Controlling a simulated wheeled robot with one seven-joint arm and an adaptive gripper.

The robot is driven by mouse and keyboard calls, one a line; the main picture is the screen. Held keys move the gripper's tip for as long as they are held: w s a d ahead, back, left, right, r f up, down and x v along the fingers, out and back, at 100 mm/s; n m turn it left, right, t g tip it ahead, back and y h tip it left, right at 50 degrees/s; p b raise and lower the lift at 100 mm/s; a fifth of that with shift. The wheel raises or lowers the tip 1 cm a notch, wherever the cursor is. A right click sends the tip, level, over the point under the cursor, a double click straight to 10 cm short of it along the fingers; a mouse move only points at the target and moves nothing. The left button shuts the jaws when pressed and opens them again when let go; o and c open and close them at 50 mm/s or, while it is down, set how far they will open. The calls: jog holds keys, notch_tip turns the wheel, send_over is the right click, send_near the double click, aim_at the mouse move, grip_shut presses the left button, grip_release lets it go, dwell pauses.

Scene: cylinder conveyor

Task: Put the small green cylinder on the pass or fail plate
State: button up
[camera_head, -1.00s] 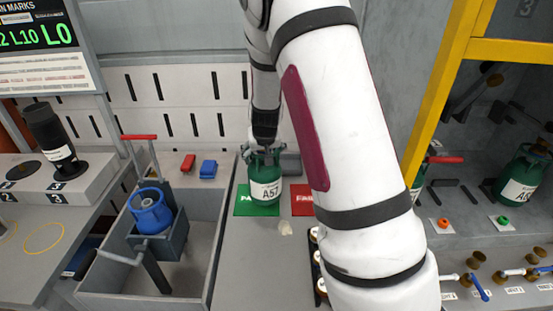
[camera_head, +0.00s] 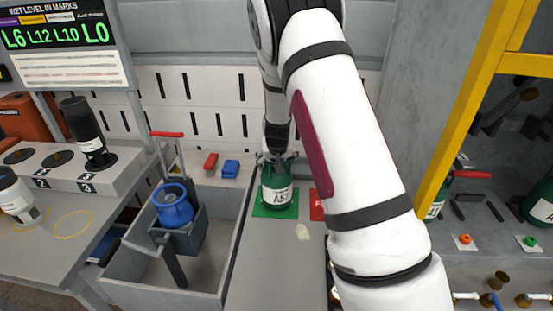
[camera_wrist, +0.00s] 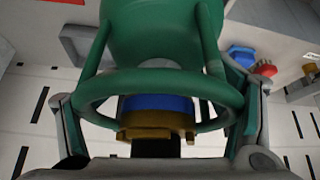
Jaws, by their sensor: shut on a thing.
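The small green cylinder (camera_head: 277,190), with a white label reading A57, stands upright on or just over the green pass plate (camera_head: 262,210) in the head view. Whether its base touches the plate cannot be told. My gripper (camera_head: 276,157) is above it and shut on its top. In the wrist view the green cylinder (camera_wrist: 160,35) fills the upper middle, with its ring-shaped collar between my fingers (camera_wrist: 160,110). The red fail plate (camera_head: 316,208) lies just to the right, mostly hidden behind my arm.
A grey bin (camera_head: 228,255) with a blue cylinder (camera_head: 173,205) in a holder stands to the left. A yellow frame (camera_head: 468,110) stands at the right. The bench in front of the plates is mostly clear.

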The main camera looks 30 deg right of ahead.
jog(key=shift+w+r, duration=0.1)
jog(key=shift+r, duration=0.05)
jog(key=o, duration=1.5)
jog(key=shift+f, duration=0.3)
jog(key=o, duration=0.5)
jog(key=shift+r, duration=0.2)
